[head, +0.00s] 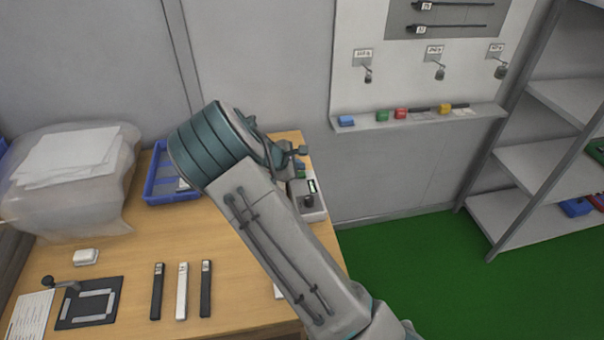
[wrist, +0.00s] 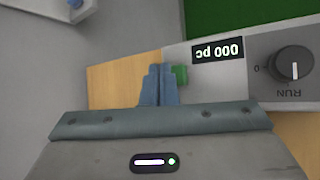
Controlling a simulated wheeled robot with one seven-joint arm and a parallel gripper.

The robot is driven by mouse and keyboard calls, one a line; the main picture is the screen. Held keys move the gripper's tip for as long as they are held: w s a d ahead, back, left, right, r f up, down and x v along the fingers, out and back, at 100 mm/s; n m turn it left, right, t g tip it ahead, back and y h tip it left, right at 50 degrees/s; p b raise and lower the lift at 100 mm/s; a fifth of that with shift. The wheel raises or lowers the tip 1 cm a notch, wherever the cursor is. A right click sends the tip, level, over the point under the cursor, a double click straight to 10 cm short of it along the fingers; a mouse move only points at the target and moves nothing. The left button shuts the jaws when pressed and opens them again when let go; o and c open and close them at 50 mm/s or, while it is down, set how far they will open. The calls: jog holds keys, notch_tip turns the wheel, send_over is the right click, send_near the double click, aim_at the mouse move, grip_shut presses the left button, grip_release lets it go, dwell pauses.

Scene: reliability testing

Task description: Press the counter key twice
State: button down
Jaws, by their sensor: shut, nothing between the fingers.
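The counter is a grey box (head: 318,213) at the right edge of the wooden table. In the wrist view its display (wrist: 218,50) appears upside down and reads "000 pc". A green key (wrist: 180,75) shows beside the display, just right of the fingertips and possibly partly hidden by them. My gripper (wrist: 157,72) is shut and empty, its bluish fingers together. In the head view my gripper (head: 298,151) is over the far end of the counter. I cannot tell whether the fingers touch it.
A dark knob marked RUN (wrist: 294,65) sits on the counter. A blue tray (head: 158,185) stands to the left of my arm. Several bars (head: 182,290) and a black fixture (head: 88,303) lie on the table. A wall ledge (head: 425,118) and shelves (head: 540,160) are to the right.

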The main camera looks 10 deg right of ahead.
jog(key=shift+f+b, duration=0.4)
jog(key=shift+f+b, duration=0.45)
dwell(0.6)
jog(key=shift+r, duration=0.15)
jog(key=shift+r+p, duration=0.55)
jog(key=shift+r, duration=0.2)
jog(key=shift+r+p, duration=1.5)
jog(key=shift+r, duration=1)
dwell(0.7)
